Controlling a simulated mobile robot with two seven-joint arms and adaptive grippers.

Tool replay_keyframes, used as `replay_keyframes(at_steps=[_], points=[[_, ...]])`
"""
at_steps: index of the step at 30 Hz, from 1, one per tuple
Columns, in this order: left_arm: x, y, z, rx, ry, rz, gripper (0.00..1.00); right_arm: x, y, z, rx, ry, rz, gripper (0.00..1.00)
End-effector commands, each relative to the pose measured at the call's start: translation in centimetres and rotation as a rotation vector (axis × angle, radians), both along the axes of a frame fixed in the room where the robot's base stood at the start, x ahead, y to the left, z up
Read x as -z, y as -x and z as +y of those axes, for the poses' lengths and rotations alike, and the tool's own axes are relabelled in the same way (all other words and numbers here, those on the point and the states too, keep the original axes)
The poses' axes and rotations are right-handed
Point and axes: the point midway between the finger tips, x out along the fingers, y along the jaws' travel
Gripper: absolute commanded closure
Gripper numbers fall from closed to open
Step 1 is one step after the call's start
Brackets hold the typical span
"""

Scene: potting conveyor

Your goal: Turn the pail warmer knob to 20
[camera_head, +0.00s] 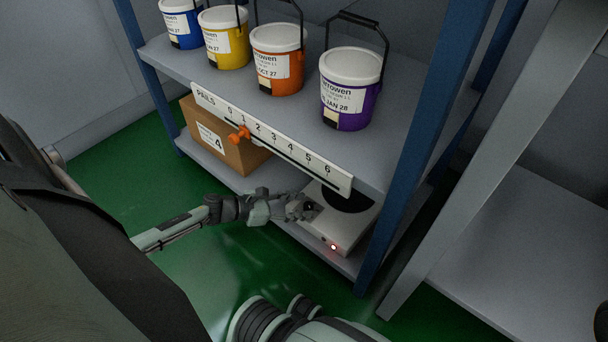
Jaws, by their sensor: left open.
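The pail warmer (345,228) is a low white box with a black round plate (348,198) on top. It stands on the lower shelf at the right end. A small red light (333,247) glows on its front. My left gripper (298,207) is open at the left part of the warmer's front. Its fingers cover the place where a dark, knob-like part shows. I cannot read any dial marks or tell whether the fingers touch the knob. My right gripper is not in view.
Blue, yellow, orange and purple pails (346,104) stand on the upper shelf (185,62). A numbered PAILS rail (290,148) with an orange slider (238,134) runs along its edge. A cardboard box (225,140) stands left of the warmer. A blue post (408,180) is close on the right.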

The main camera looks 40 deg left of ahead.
Motion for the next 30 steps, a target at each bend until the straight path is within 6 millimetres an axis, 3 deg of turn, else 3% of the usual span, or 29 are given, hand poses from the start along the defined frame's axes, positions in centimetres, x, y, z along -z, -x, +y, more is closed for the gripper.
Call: replay_keyframes(at_steps=[4, 13, 24, 30], points=[[0.52, -0.97, -0.71, 0.001, 0.001, -0.001, 0.55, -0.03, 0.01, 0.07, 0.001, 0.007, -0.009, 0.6], [0.57, -1.13, -0.84, 0.001, 0.0, 0.0, 0.55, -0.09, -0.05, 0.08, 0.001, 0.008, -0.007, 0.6], [0.57, -1.11, -0.81, 0.001, -0.001, 0.001, 1.0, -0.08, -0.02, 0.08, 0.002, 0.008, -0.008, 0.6], [0.54, -1.07, -0.84, -0.009, 0.0, 0.001, 1.0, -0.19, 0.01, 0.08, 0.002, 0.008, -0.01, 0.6]])
